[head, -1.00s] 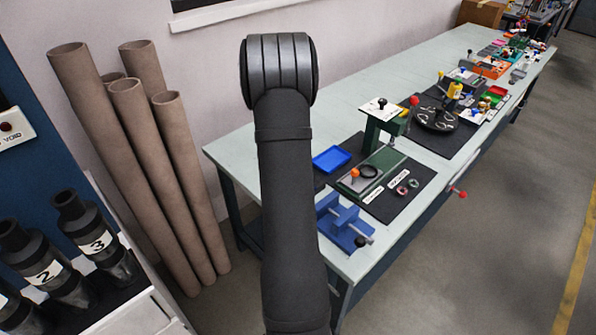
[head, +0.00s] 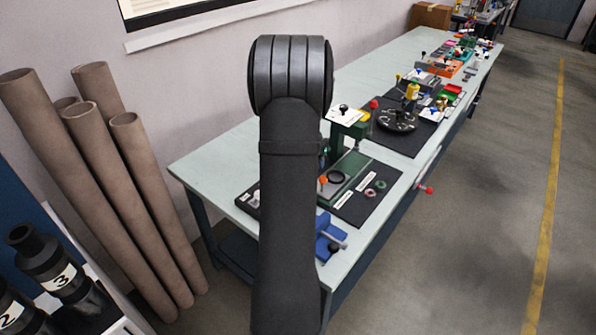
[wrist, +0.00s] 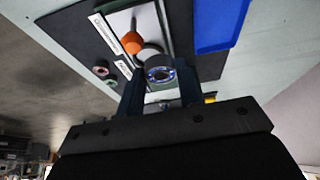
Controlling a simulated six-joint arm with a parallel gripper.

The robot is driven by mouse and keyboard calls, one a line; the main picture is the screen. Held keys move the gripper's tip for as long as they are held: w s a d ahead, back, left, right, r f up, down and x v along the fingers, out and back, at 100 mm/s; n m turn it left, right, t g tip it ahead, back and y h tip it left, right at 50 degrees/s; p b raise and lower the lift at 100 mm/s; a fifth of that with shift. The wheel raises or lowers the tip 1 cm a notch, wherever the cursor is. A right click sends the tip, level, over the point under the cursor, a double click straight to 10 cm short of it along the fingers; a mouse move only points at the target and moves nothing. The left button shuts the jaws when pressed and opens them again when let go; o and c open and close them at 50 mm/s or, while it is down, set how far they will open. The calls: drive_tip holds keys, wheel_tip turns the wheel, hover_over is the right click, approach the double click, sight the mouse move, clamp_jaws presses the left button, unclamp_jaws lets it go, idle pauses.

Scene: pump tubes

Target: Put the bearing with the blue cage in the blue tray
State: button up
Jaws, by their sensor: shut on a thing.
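My gripper (wrist: 158,82) is shut on the bearing with the blue cage (wrist: 160,73), which shows as a dark ring with a blue inner band between the fingertips in the wrist view. The blue tray (wrist: 220,22) is at the upper right of the wrist view, apart from the bearing; the part that shows is empty. In the head view my arm covers the gripper, the held bearing and the tray.
A green press (head: 349,130) stands on the bench by a plate with an orange knob (wrist: 132,43). Two other bearings, one reddish (head: 369,193) and one greenish (head: 380,184), lie on the black mat (head: 357,212). A blue vise (head: 328,236) is at the near edge.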

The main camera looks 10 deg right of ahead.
drive_tip(key=shift+n, duration=0.7)
drive_tip(key=w+a+f, duration=0.2)
drive_tip(key=w, duration=0.1)
drive_tip(key=w+a+f, duration=0.2)
drive_tip(key=w+f, duration=0.1)
drive_tip(key=w+a+f, duration=0.2)
drive_tip(key=w, duration=0.1)
drive_tip(key=shift+a+f, duration=0.15)
drive_tip(key=shift+a, duration=0.05)
drive_tip(key=shift+a+f, duration=0.1)
drive_tip(key=shift+f, duration=1.95)
drive_tip(key=shift+f, duration=0.15)
drive_tip(key=o, duration=0.7)
